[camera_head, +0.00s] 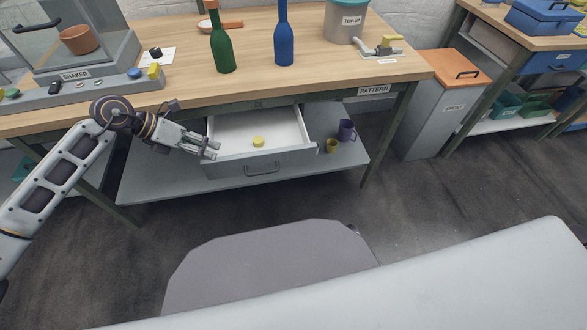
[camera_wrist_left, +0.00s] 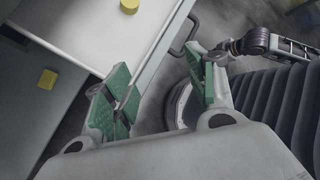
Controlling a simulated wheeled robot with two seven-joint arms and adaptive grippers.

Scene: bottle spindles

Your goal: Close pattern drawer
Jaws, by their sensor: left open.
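The grey drawer front has a dark bar handle (camera_head: 262,169). My left gripper (camera_head: 212,150) is open and empty at the left end of the drawer front. In the left wrist view its green-padded fingers (camera_wrist_left: 165,95) are spread by the drawer front edge, the handle (camera_wrist_left: 181,36) just beyond. I cannot tell whether a finger touches the drawer. My right gripper is not in the head view.
A green bottle (camera_head: 221,50), a blue bottle (camera_head: 284,40), a TOP-UP tub (camera_head: 346,22) and the shaker (camera_head: 85,70) stand on the bench.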

